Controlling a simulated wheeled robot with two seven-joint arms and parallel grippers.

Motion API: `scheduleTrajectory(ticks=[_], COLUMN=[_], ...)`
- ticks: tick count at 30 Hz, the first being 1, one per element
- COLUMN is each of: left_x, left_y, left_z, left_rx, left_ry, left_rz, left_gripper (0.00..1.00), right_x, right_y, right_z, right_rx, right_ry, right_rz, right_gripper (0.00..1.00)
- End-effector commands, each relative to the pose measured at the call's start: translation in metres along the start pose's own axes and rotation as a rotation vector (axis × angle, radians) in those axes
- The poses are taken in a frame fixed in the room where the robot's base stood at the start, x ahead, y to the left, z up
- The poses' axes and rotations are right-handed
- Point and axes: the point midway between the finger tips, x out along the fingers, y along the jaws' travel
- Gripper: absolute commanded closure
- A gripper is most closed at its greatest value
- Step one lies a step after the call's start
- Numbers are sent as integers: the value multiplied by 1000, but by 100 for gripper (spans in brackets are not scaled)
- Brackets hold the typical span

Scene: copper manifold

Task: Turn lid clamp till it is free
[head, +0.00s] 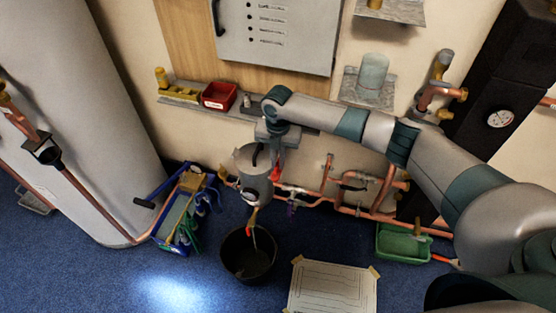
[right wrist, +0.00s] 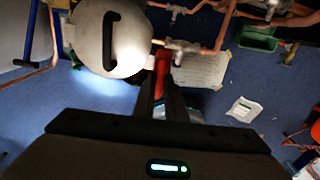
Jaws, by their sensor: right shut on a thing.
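A grey cylindrical vessel (head: 256,190) hangs at the copper pipework on the wall. Its domed lid with a black bar handle shows in the right wrist view (right wrist: 90,42). The red lid clamp (head: 276,173) sits at the vessel's right side and also shows in the right wrist view (right wrist: 162,66). My right gripper (head: 277,158) comes down from above beside the vessel. Its dark fingers (right wrist: 163,86) are shut on the red clamp, covering its lower part. My left gripper is not in view.
A black bucket (head: 248,268) stands on the blue floor under the vessel. A tool caddy (head: 182,212) stands left, a green tray (head: 403,243) right. A paper sheet (head: 332,288) lies in front. Copper pipes (head: 350,208) run along the wall, below a shelf with a red bin (head: 219,96).

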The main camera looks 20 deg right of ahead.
Motion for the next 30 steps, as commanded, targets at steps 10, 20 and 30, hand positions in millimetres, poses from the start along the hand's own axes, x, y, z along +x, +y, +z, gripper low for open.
scheduleTrajectory(ticks=[10,20,30], left_x=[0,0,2], left_y=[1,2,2], left_z=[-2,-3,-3], left_rx=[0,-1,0], left_ry=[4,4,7], left_rz=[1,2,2], left_gripper=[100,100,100], right_x=[-1,0,-10], right_y=[1,0,0], right_z=[0,0,1], right_rx=[-12,-10,-9], right_ry=[-1,-1,-2], right_rz=[1,0,2], right_gripper=[100,71,71])
